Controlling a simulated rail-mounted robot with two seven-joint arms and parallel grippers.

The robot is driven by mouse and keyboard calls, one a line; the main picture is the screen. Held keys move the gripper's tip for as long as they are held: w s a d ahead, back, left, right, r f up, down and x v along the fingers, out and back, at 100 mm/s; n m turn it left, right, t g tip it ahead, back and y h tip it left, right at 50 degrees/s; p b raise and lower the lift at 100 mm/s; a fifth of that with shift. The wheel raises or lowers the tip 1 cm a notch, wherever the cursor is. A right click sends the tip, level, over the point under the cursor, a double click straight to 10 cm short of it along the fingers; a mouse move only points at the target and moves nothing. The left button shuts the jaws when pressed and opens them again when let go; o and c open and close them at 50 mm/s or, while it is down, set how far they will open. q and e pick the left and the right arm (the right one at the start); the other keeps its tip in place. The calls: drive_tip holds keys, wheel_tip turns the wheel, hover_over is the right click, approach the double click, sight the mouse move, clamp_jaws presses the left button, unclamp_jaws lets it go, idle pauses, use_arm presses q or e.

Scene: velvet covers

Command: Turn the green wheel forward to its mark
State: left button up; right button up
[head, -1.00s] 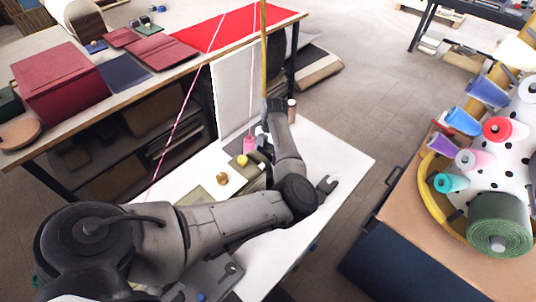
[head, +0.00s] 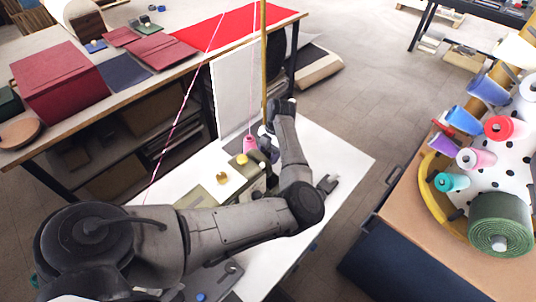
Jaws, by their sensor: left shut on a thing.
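An olive-green machine (head: 250,173) stands on the white table (head: 335,155), with a yellow knob (head: 242,159) and a brass knob (head: 222,178) on top. My left arm reaches across the table and bends back at the elbow. My left gripper (head: 268,143) is at the machine's far end, beside the pink cone (head: 250,143). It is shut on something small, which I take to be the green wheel. The wheel and its mark are hidden or too small to make out. My right gripper is out of view.
A thin upright pole (head: 263,60) and a pale panel (head: 229,100) stand close behind the gripper. A small grey object (head: 327,183) lies right of my elbow. A cart (head: 400,215) with thread spools and a green roll (head: 500,225) stands at the right.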

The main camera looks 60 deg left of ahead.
use_arm(q)
drive_tip(key=y+b, duration=0.1)
drive_tip(key=y, duration=0.1)
drive_tip(key=g+y, duration=0.1)
drive_tip(key=y, duration=0.1)
drive_tip(key=shift+w+d+f+n+b, duration=0.1)
drive_tip(key=shift+d+f+n+b, duration=0.1)
drive_tip(key=shift+n+b, duration=0.2)
drive_tip(key=g+y+b, duration=0.1)
drive_tip(key=y, duration=0.1)
drive_tip(key=n+g+y+b, duration=0.1)
drive_tip(key=y, duration=0.1)
drive_tip(key=shift+d+f+b, duration=0.15)
drive_tip(key=shift+b, duration=0.25)
drive_tip(key=g+y+b, duration=0.1)
drive_tip(key=y+b, duration=0.1)
drive_tip(key=n+g+y+b, duration=0.1)
drive_tip(key=y+b, duration=0.1)
drive_tip(key=shift+f+y+b, duration=0.2)
drive_tip(key=shift+y+b, duration=0.1)
drive_tip(key=n+g+y+b, duration=0.1)
drive_tip(key=b, duration=0.1)
drive_tip(key=shift+d+g+y+b, duration=0.1)
drive_tip(key=shift+g+y+b, duration=0.2)
drive_tip(key=shift+g+y, duration=0.1)
drive_tip(key=shift+r+n+g+y+b, duration=0.1)
drive_tip(key=shift+n+g+y+b, duration=0.25)
drive_tip(key=shift+b, duration=0.2)
drive_tip(key=shift+y, duration=0.25)
drive_tip(key=o, duration=0.9)
